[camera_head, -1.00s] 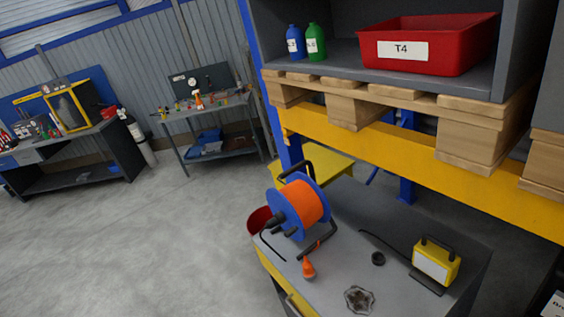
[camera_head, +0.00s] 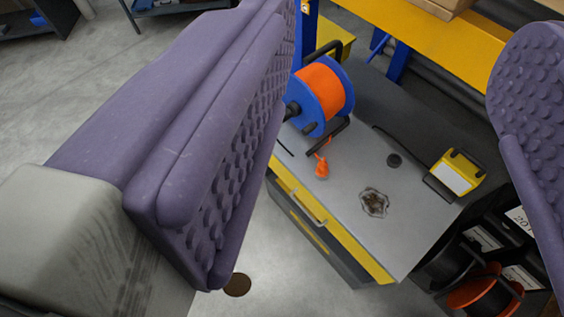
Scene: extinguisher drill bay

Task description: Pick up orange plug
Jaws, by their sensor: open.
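The orange plug (camera_head: 322,168) lies on the grey top of a workbench (camera_head: 345,205), in front of a blue cable reel (camera_head: 322,95) wound with orange cable. A short orange cord runs from the reel's side to the plug. My gripper (camera_head: 395,85) is open, with its two purple studded fingers far apart at the left and right of the view. The plug shows in the gap between them, well beyond the fingers and touching neither. Nothing is between the fingers.
A yellow rack beam (camera_head: 430,30) runs above and behind. Black bins and reels stand at the lower right.

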